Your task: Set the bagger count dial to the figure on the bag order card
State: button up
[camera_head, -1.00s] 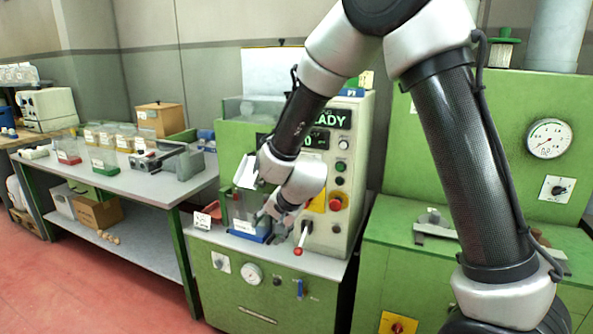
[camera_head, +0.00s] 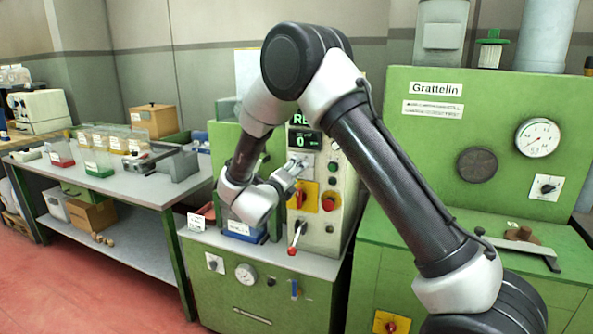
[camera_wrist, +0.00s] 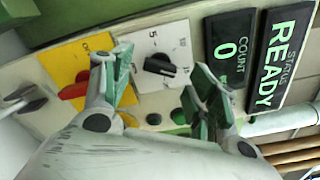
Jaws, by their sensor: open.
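The count dial (camera_wrist: 158,65) is a black knob on a white plate marked 5 and 10, seen in the wrist view. My gripper (camera_wrist: 161,75) is open, with one finger on either side of the knob; I cannot tell whether they touch it. In the head view my gripper (camera_head: 293,170) is at the machine's front panel, hiding most of the dial. The count display (camera_wrist: 226,49) reads 0. A small white card (camera_head: 196,222) stands on the machine's ledge at the left; its print is too small to read.
A yellow plate with a red rotary switch (camera_wrist: 75,91) lies beside the dial. The status display (camera_wrist: 279,55) reads READY. A blue bin (camera_head: 243,232) sits under my wrist.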

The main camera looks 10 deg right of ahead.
jog(key=shift+x, duration=1.5)
jog(key=c, duration=1)
